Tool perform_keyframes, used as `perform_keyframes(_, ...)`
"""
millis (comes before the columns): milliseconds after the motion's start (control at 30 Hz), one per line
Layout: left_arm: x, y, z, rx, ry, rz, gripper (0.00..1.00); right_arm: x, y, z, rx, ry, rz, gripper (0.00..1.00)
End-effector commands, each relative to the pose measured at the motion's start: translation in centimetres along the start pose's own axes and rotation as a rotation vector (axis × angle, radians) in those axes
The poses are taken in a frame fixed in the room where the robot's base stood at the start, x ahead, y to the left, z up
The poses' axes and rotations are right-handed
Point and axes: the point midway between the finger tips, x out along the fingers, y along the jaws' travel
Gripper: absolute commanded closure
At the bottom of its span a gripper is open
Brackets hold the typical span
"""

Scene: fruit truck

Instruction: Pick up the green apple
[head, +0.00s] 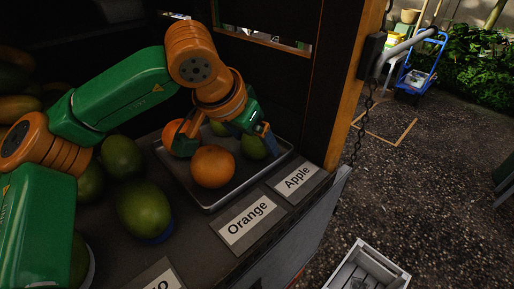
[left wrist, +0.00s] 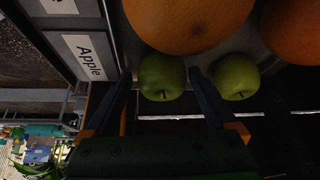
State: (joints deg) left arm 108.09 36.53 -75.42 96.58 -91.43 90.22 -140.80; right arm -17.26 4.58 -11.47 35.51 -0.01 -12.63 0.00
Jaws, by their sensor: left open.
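Two green apples lie on a grey metal tray (head: 206,206). In the left wrist view, one apple (left wrist: 162,77) sits between the two dark fingertips, and the second apple (left wrist: 236,77) is just outside the right finger. Whether the fingers touch the apples is unclear. My right gripper is not in view.
An orange (head: 212,166) lies beside the apples, and another orange (head: 180,140) is behind it. "Orange" (head: 249,220) and "Apple" (head: 297,178) signs line the front edge. Large green fruits (head: 145,210) stand left of the tray. A dark post (head: 335,90) rises at right.

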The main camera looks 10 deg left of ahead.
Motion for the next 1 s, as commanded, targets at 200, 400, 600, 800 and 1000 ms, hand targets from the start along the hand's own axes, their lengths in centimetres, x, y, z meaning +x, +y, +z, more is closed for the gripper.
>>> perform_keyframes(200,1.4,0.0,0.0,-0.002,-0.001,0.001,0.09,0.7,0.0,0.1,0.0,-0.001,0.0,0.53)
perform_keyframes(400,1.3,0.0,0.0,-0.003,0.0,0.002,0.36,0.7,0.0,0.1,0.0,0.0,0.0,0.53)
perform_keyframes(600,1.3,0.0,0.0,-0.003,0.0,0.002,0.9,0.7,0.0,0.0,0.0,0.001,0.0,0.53)
perform_keyframes(800,1.3,0.0,0.0,-0.003,0.001,0.002,0.91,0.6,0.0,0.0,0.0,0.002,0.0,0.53)
perform_keyframes(1000,-1.1,0.0,-1.4,-0.003,0.001,0.003,0.91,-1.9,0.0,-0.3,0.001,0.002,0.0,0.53)
